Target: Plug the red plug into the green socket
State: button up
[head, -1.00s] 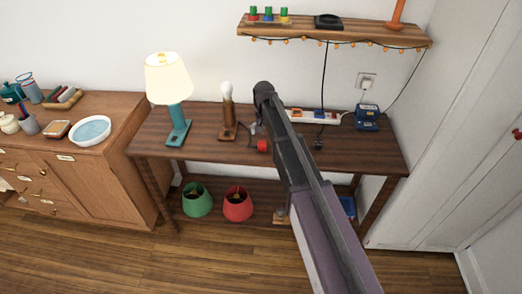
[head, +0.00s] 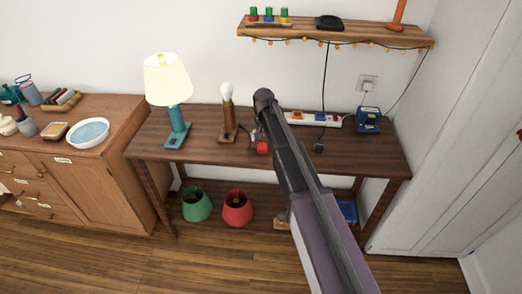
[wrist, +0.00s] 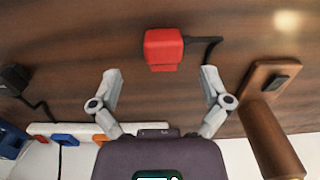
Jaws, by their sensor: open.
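The red plug (head: 262,148) lies on the dark wooden table, just left of my arm in the head view. In the wrist view the red plug (wrist: 162,47) sits beyond my open fingertips, roughly centred between them, with a dark cord leaving its right side. My gripper (wrist: 161,80) is open and empty, and the plug is not gripped. The white power strip (head: 334,121) lies at the back of the table, with orange and blue parts showing. The strip also shows in the wrist view (wrist: 42,128), partly covered by my gripper. I cannot make out a green socket.
A lamp base with a bare bulb (head: 227,113) stands left of the plug; its wooden base (wrist: 270,80) is close on the right in the wrist view. A lit teal lamp (head: 175,118), a blue box (head: 368,121) and a black plug (head: 319,148) are also on the table.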

aim_at(262, 145)
jog(key=shift+w+a+f+b, duration=0.1)
jog(key=shift+f+b, duration=0.9)
jog(key=shift+f, duration=0.15)
jog(key=shift+w+a+f+b, duration=0.1)
jog(key=shift+f+b, duration=0.85)
jog(key=shift+f, duration=0.15)
jog(key=shift+s, duration=0.1)
jog(key=c, duration=1.2)
